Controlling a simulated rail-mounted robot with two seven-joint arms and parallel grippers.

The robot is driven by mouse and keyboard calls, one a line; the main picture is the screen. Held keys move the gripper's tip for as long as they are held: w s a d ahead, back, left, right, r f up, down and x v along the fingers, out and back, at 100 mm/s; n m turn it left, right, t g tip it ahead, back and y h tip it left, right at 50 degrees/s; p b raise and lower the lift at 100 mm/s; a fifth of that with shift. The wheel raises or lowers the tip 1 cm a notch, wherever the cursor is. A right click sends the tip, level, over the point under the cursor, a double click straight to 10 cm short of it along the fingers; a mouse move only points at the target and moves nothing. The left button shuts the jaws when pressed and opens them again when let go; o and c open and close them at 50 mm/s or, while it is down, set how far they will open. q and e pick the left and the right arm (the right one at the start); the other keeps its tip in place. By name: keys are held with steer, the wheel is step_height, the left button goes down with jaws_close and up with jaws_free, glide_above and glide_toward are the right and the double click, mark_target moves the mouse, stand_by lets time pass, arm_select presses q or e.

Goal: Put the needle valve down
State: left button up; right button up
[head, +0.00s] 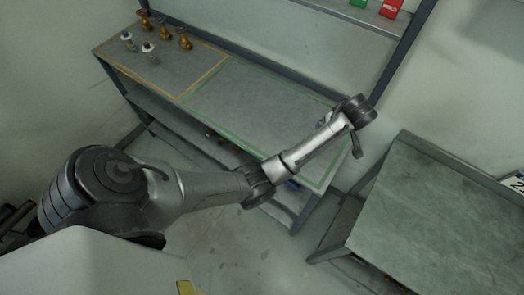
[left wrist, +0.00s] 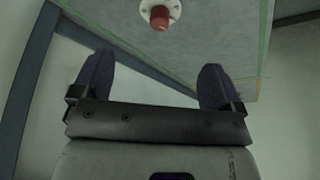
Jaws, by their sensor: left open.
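My left gripper (head: 350,128) is at the right end of the green-outlined part of the bench in the head view. In the left wrist view its two dark fingers (left wrist: 155,65) are spread wide with nothing between them. A small valve-like part (left wrist: 160,14), with a round white flange and a reddish-brown knob, is beyond the fingertips and apart from them. It rests on the bench top, inside the green line, and is cut by the frame's top edge. I take it for the needle valve. In the head view it does not show, probably hidden by my arm.
The bench (head: 262,103) has a yellow-outlined area at left with several brass valves (head: 165,32) and two white-and-blue valves (head: 149,49). The middle of the green-outlined area is clear. A bare grey table (head: 440,215) stands at right. A shelf (head: 350,18) is above the bench.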

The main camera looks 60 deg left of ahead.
arm_select(q)
steer(key=s+d+f+m+t+h, duration=0.1)
steer(key=s+d+f+m, duration=0.1)
steer(key=s+f+m, duration=0.45)
steer(key=s+d+f+m, duration=0.15)
steer(key=s+f, duration=0.25)
steer(key=s, duration=0.5)
steer(key=s+d+m+h, duration=0.1)
steer(key=s+d+m, duration=0.1)
steer(key=s, duration=0.4)
steer(key=s+d+r+m+t+h, duration=0.1)
steer(key=s+d+m, duration=0.2)
steer(key=s, duration=0.4)
steer(key=s+d+m+h, duration=0.1)
steer(key=s+d+m, duration=0.2)
steer(key=s, duration=0.4)
steer(key=shift+s+r+m, duration=0.25)
steer(key=shift+r+m, duration=0.05)
steer(key=shift+r, duration=0.1)
step_height(320, 180, up, 13)
steer(key=p, duration=1.3)
steer(key=shift+r, duration=0.1)
